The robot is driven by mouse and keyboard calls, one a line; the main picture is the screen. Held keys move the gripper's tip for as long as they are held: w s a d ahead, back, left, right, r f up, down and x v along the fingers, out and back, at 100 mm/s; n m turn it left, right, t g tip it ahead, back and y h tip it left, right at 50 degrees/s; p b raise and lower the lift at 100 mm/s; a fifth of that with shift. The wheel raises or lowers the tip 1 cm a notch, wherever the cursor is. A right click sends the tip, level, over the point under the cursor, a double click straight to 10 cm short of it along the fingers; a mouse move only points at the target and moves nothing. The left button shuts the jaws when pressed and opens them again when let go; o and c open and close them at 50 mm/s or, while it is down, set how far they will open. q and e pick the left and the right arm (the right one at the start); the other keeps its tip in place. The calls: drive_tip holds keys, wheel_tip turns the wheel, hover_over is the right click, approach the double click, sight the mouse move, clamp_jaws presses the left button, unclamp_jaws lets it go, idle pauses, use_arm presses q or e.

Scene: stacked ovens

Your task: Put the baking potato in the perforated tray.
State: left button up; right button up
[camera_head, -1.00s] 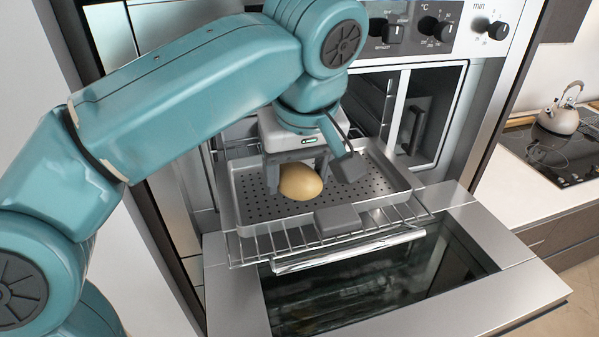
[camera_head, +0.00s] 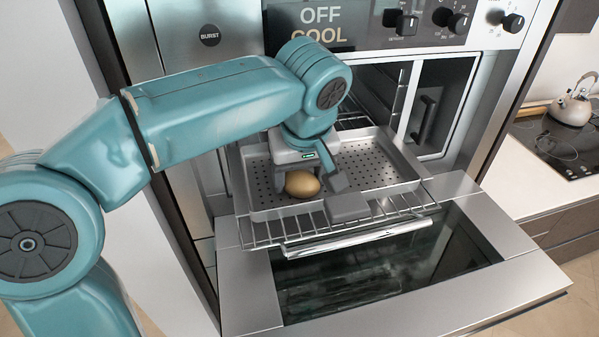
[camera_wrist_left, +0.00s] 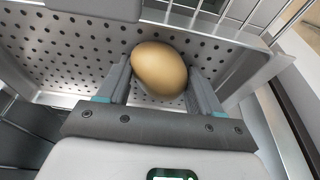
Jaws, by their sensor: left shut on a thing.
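The baking potato (camera_head: 302,184) is a smooth tan oval. My left gripper (camera_head: 303,186) is shut on it, with a finger on each side. The potato is inside the outline of the perforated tray (camera_head: 376,163), low at its front left part; I cannot tell whether it touches the tray floor. In the left wrist view the potato (camera_wrist_left: 159,69) sits between the fingers of the left gripper (camera_wrist_left: 160,80), over the holes of the tray (camera_wrist_left: 62,48) and near its wall. My right gripper is not in view.
The tray rests on a wire rack (camera_head: 262,232) pulled out of the oven. The oven door (camera_head: 400,290) is folded down below it. The oven's knobs and display (camera_head: 322,25) are above. A kettle (camera_head: 572,108) stands on the hob at the right.

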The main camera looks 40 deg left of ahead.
use_arm(q)
drive_tip(key=shift+s+f, duration=0.1)
drive_tip(key=o, duration=1.2)
drive_tip(key=shift+s+a, duration=0.1)
drive_tip(key=shift+s, duration=0.05)
drive_tip(key=shift+c, duration=0.2)
drive_tip(key=v, duration=1.2)
drive_tip(key=shift+p, duration=0.45)
